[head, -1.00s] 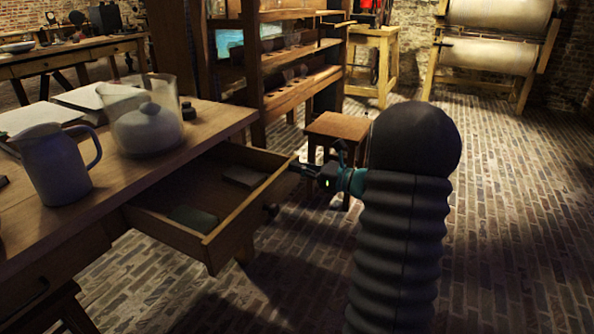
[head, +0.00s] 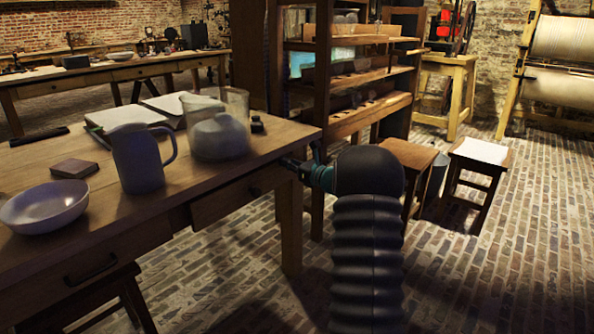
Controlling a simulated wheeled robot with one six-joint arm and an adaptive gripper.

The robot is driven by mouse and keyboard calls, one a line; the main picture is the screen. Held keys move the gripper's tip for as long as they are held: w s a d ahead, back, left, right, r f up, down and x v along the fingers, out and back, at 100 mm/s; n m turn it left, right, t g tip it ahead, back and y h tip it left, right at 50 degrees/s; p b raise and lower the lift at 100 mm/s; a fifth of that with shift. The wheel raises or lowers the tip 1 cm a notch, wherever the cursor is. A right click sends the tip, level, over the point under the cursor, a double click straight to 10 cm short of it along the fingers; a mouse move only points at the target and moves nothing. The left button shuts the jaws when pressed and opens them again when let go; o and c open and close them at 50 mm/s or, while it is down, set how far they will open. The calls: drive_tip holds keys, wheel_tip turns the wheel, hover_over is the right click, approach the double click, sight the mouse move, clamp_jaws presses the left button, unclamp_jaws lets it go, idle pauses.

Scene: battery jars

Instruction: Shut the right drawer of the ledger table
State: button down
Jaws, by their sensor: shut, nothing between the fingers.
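The ledger table (head: 215,178) fills the left of the head view. Its right drawer (head: 225,203) shows only its front panel with a small dark knob; no inside shows, and the front looks flush or nearly flush with the table frame. My gripper (head: 292,163) is at the table's right corner, close to the right end of that drawer front. The fingers are small, dark and partly hidden by my arm; they are shut and empty. I cannot tell whether they touch the table.
On the table stand a jug (head: 138,160), a glass jar (head: 235,105), a bowl (head: 45,207) and a small box (head: 74,168). A wooden shelf (head: 325,60) is behind my gripper. Stools (head: 480,152) stand to the right.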

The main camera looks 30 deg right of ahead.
drive_tip(key=x, duration=0.2)
drive_tip(key=shift+w+a, duration=0.2)
drive_tip(key=shift+w, duration=0.2)
drive_tip(key=shift+a+r, duration=0.1)
drive_tip(key=shift+r, duration=0.05)
drive_tip(key=b+v, duration=0.1)
drive_tip(key=v, duration=1.3)
drive_tip(key=shift+d, duration=0.35)
drive_tip(key=shift+f, duration=0.2)
